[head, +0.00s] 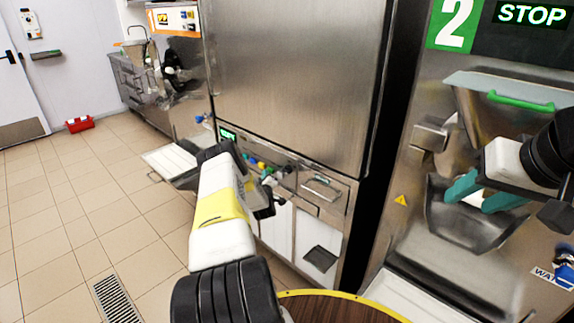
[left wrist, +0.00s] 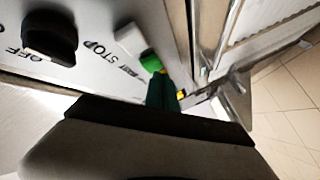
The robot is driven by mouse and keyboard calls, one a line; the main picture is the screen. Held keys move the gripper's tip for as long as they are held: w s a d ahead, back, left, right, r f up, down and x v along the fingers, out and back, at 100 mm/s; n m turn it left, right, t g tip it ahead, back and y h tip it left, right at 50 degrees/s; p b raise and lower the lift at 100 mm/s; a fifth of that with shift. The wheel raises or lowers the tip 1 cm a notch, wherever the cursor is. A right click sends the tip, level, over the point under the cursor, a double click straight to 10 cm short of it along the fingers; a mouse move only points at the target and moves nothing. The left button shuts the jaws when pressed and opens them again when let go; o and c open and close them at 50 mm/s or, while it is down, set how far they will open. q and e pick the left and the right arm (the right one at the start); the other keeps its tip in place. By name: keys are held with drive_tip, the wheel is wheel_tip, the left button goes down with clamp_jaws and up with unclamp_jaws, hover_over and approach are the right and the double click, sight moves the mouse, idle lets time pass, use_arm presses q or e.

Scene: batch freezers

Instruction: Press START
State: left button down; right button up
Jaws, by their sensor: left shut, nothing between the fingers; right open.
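In the left wrist view a green button (left wrist: 150,62) stands on a grey panel, beside a partly hidden label that looks like START. A STOP label (left wrist: 92,47) is to its left. My left gripper (left wrist: 162,92) is shut and empty, its dark green fingertips right at the button; I cannot tell whether they touch it. In the head view my left gripper (head: 270,197) is mostly hidden behind its own arm, in front of the middle machine's lower panel. My right gripper (head: 478,190) is open, with teal fingers, in front of the machine marked 2.
A black knob (left wrist: 48,37) sits near an OFF label. The middle machine has a tall steel door (head: 295,75) and a metal handle (head: 322,188). A STOP sign (head: 531,14) is at top right. A red box (head: 80,124) lies on the floor.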

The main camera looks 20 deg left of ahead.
use_arm(q)
drive_tip(key=shift+w+d, duration=0.25)
drive_tip(key=shift+w, duration=0.2)
idle(0.6)
drive_tip(key=shift+s, duration=0.1)
drive_tip(key=shift+s+a, duration=0.35)
drive_tip(key=shift+s, duration=0.4)
drive_tip(key=s, duration=0.1)
drive_tip(key=s+a, duration=0.1)
drive_tip(key=s, duration=0.1)
drive_tip(key=s+a, duration=0.1)
drive_tip(key=shift+s, duration=0.3)
drive_tip(key=shift+s, duration=0.1)
idle(0.6)
